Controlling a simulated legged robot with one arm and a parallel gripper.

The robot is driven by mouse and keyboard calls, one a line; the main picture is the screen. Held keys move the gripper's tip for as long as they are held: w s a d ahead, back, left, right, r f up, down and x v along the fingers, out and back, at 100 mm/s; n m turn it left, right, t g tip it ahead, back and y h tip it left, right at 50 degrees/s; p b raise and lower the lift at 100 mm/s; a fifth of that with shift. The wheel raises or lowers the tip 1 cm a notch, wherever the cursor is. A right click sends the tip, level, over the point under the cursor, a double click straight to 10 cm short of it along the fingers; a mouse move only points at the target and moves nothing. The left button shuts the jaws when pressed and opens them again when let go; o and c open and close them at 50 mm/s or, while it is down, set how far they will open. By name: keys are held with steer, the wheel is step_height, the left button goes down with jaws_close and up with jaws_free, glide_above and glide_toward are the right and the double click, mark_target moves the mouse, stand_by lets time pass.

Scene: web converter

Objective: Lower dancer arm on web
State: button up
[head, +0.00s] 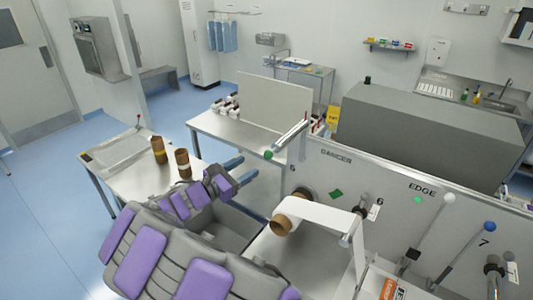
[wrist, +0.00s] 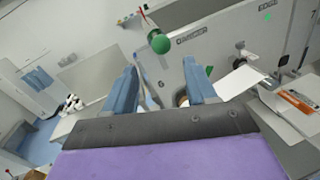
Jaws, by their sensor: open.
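The dancer arm (head: 288,138) is a pale bar with a green ball knob (head: 268,154) at its near end. It is tilted, standing above the front panel by the DANCER label (head: 336,157). The white web (head: 325,214) runs below it from a brown-cored roll (head: 284,225) over the machine's edge. My gripper (head: 236,173) is open and empty, left of and below the knob in the head view. In the wrist view my gripper (wrist: 162,88) has its blue fingers spread, with the green knob (wrist: 158,42) beyond and between them, apart from both.
A steel table (head: 120,155) with brown cores (head: 158,150) stands left. A second bench with a grey upright plate (head: 275,100) is behind the gripper. Levers with white (head: 449,198) and blue (head: 490,227) knobs rise at the right. The front panel (head: 390,215) borders the web.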

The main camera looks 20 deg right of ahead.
mark_target(267, 155)
steer(key=p+x, duration=0.1)
steer(key=x, duration=0.8)
steer(key=shift+w+d, duration=0.1)
steer(key=shift+d, duration=0.3)
steer(key=shift+c, duration=0.5)
steer(key=shift+a, duration=0.1)
jaws_close()
